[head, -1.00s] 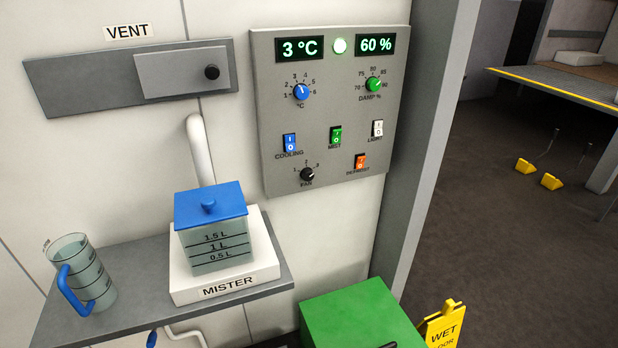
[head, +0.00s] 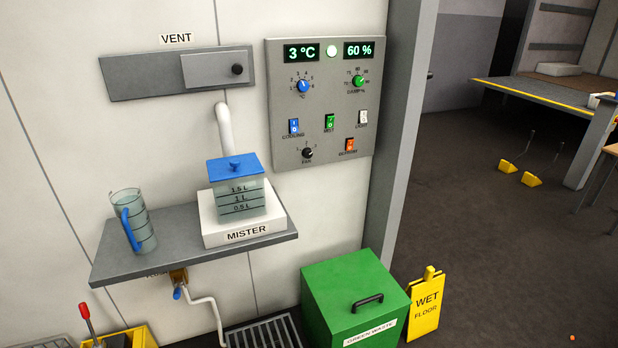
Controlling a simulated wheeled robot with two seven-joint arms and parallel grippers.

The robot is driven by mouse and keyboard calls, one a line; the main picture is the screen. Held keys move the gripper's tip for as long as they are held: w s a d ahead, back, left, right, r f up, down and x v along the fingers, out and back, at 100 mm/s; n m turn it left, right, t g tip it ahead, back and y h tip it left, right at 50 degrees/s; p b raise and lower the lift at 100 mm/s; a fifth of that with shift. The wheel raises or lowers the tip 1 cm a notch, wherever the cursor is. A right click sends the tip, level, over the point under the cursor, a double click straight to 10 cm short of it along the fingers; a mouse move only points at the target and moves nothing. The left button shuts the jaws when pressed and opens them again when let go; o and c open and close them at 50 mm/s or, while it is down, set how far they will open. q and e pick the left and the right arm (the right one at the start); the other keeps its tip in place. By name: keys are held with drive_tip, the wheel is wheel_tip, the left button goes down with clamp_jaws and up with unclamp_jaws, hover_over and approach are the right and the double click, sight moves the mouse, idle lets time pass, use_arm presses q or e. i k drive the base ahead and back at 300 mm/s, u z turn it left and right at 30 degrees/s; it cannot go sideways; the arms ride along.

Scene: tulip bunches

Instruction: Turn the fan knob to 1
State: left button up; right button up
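The black fan knob (head: 307,154) sits at the lower left of the grey control panel (head: 322,95) on the wall. Small marks surround the knob, but its pointer is too small to read surely. Above it are a blue temperature knob (head: 303,86), a green damp knob (head: 358,81) and several rocker switches. The displays read 3 °C and 60 %, with a pale round light between them. Neither of my grippers is in view.
A shelf (head: 110,272) with a measuring jug (head: 140,228) and the mister (head: 240,205) juts out left of the panel. A green waste bin (head: 330,285) and a yellow wet floor sign (head: 427,305) stand below. Open floor lies at right.

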sight(308, 153)
drive_tip(key=u, duration=0.85)
drive_tip(key=k, duration=0.15)
drive_tip(key=z, duration=2.15)
drive_tip(key=i, duration=0.85)
drive_tip(key=u, duration=0.6)
drive_tip(key=i, duration=0.8)
drive_tip(key=u, duration=0.95)
